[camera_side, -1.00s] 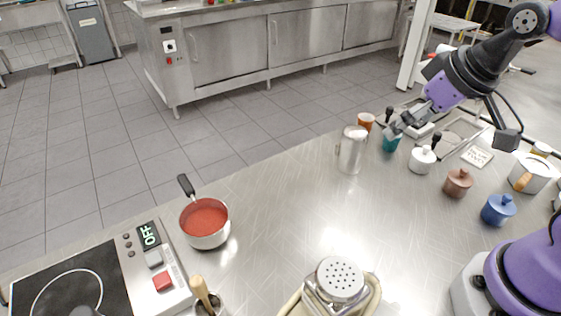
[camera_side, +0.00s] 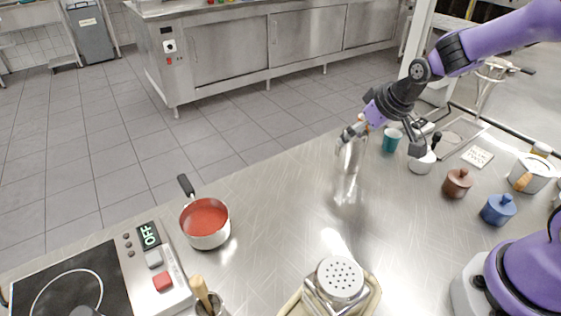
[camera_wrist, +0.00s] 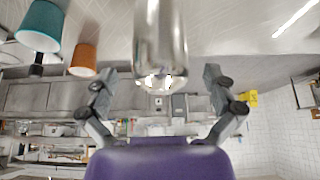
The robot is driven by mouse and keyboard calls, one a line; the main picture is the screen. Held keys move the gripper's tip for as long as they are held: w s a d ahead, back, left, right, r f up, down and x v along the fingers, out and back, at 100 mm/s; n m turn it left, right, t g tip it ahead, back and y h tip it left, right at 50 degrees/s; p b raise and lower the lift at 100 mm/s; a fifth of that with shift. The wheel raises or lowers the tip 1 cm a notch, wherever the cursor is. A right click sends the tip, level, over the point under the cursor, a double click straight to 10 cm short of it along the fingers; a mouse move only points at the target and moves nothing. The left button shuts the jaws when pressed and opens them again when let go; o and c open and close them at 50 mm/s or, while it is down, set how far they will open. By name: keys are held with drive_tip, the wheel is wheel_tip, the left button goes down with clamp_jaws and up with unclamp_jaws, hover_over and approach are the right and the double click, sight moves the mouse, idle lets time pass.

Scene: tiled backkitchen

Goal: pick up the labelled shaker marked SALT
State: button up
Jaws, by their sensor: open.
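A shiny metal shaker-like can (camera_side: 350,157) stands upright on the steel counter, near its far edge. I can read no SALT label on it. My gripper (camera_side: 354,131) is at its upper end in the side view, with open fingers. In the wrist view, the can (camera_wrist: 160,38) appears upside down between the two spread fingers of my gripper (camera_wrist: 175,76), with its top end towards me. I cannot tell whether a finger touches it. Another piece with a round perforated metal top (camera_side: 340,279) is at the front of the counter; no marking on it is legible.
A teal cup (camera_side: 392,140) stands just right of the can; an orange cup (camera_wrist: 83,58) is also close in the wrist view. A white pot (camera_side: 421,162), brown jar (camera_side: 457,184) and blue jar (camera_side: 498,210) stand further right. A saucepan (camera_side: 206,238) is left. The counter's middle is clear.

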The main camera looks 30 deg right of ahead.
drive_tip(key=shift+x, duration=1.15)
drive_tip(key=c, duration=1.3)
drive_tip(key=shift+c, duration=0.2)
